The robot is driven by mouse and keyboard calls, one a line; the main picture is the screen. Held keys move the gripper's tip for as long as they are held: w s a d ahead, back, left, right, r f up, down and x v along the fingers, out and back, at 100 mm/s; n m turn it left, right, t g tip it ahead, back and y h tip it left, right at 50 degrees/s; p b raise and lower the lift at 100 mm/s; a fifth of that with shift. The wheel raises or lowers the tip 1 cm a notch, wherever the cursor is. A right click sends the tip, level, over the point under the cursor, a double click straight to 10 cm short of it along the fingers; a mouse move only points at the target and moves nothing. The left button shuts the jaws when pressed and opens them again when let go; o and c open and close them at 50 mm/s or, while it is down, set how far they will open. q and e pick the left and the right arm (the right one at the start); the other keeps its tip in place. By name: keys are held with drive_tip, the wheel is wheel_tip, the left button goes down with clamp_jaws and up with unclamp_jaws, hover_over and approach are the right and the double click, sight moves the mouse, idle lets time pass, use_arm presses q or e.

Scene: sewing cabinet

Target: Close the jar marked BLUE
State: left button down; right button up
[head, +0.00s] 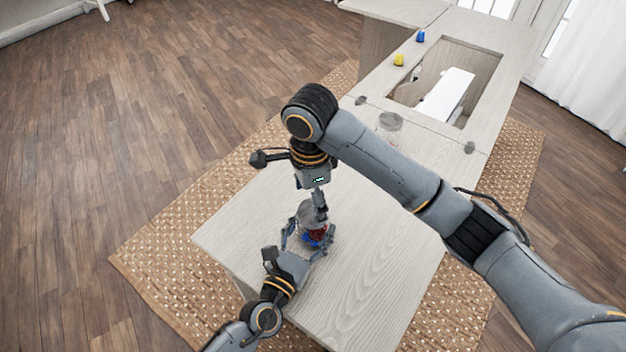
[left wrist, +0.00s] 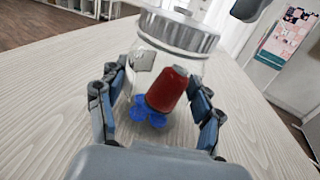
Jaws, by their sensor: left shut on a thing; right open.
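A clear glass jar (left wrist: 130,98) stands on the near table end, with a red spool (left wrist: 167,90) and blue pieces (left wrist: 146,113) inside. My left gripper (head: 308,240) is shut around it, with a finger on each side in the left wrist view (left wrist: 160,100). A silvery ribbed lid (left wrist: 180,34) is over the jar's mouth; it also shows in the head view (head: 306,212). I cannot tell whether it is seated. My right gripper (head: 319,205) is open, pointing down just above and beside the lid. The jar's marking is unreadable.
The pale wooden tabletop (head: 375,265) is mostly clear. A grey disc (head: 390,121) lies farther back. A yellow spool (head: 398,60) and a blue spool (head: 420,36) stand beside the rectangular cabinet opening. My right arm crosses above the table.

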drive_tip(key=n, duration=0.3)
drive_tip(key=r+n, duration=0.1)
drive_tip(key=n, duration=0.2)
drive_tip(key=shift+w+a+r+n, duration=0.1)
drive_tip(key=shift+r+n, duration=0.05)
drive_tip(key=shift+n, duration=0.25)
drive_tip(key=n, duration=0.4)
drive_tip(key=shift+r, duration=0.3)
drive_tip(key=n, duration=0.4)
drive_tip(key=shift+r, duration=0.4)
drive_tip(key=n, duration=0.4)
drive_tip(key=shift+r+n, duration=0.3)
drive_tip(key=shift+r, duration=0.05)
drive_tip(key=n, duration=0.3)
drive_tip(key=r+n, duration=0.1)
drive_tip(key=n, duration=0.6)
drive_tip(key=shift+d+r, duration=0.2)
drive_tip(key=shift+r, duration=0.05)
drive_tip(key=n, duration=0.4)
drive_tip(key=shift+s+d+r, duration=0.1)
drive_tip(key=shift+s+r, duration=0.1)
drive_tip(key=shift+r, duration=0.1)
drive_tip(key=n, duration=0.4)
drive_tip(key=shift+s+d+r+n, duration=0.1)
drive_tip(key=shift+d+r+n, duration=0.05)
drive_tip(key=shift+r+n, duration=0.15)
